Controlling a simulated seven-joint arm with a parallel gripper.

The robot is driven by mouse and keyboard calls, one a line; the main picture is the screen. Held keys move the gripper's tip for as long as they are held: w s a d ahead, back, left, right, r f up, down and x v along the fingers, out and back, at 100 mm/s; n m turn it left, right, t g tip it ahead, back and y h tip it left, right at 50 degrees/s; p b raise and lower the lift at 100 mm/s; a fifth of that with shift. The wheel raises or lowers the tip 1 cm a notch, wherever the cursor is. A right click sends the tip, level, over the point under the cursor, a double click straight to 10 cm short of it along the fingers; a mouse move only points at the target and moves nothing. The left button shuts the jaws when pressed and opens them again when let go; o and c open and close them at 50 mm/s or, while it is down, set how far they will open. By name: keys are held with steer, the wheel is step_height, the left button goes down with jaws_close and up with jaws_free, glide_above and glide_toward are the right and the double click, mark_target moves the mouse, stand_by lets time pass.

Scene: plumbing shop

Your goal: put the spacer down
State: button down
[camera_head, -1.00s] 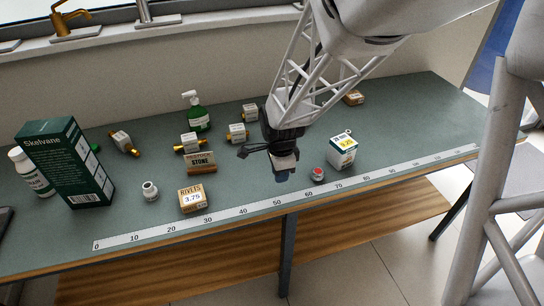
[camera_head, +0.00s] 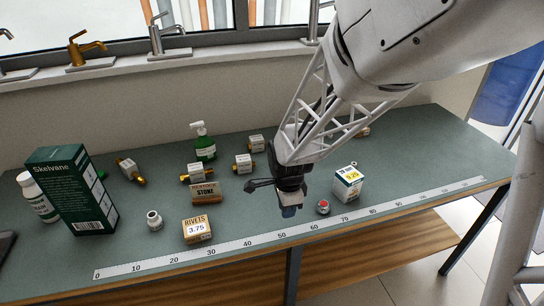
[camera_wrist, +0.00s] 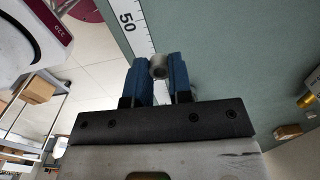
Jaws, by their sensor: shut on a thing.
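My gripper (camera_head: 289,211) hangs over the front part of the green bench top, behind the ruler strip and left of a small red-topped part. In the wrist view its two blue fingers (camera_wrist: 158,72) are shut on a short grey ring-shaped spacer (camera_wrist: 159,67), held at the fingertips with its bore showing. In the head view the spacer is hidden or too small to make out. The bench top (camera_wrist: 215,45) lies beyond the fingers, with the ruler's 50 mark nearby. I cannot tell whether the spacer touches the bench.
A ruler strip (camera_head: 215,255) runs along the bench's front edge. A rivets box (camera_head: 197,230) and a Stone box (camera_head: 206,194) stand left. Bench between rivets box and gripper is clear.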

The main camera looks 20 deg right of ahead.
steer(key=s+d+r, duration=0.3)
steer(key=d+r, duration=0.1)
steer(key=d, duration=0.4)
steer(key=s+d+r, duration=0.4)
steer(key=d+r, duration=0.1)
steer(key=d, duration=0.3)
steer(key=shift+r+n, duration=0.25)
steer(key=shift+n, duration=0.05)
steer(key=shift+w+d, duration=0.1)
glide_above(347, 170)
steer(key=shift+f, duration=0.75)
steer(key=shift+f, duration=0.15)
steer(key=shift+f, duration=1.6)
steer(key=shift+f, duration=0.15)
steer(key=c, duration=1)
jaws_free()
steer(key=shift+c, duration=0.2)
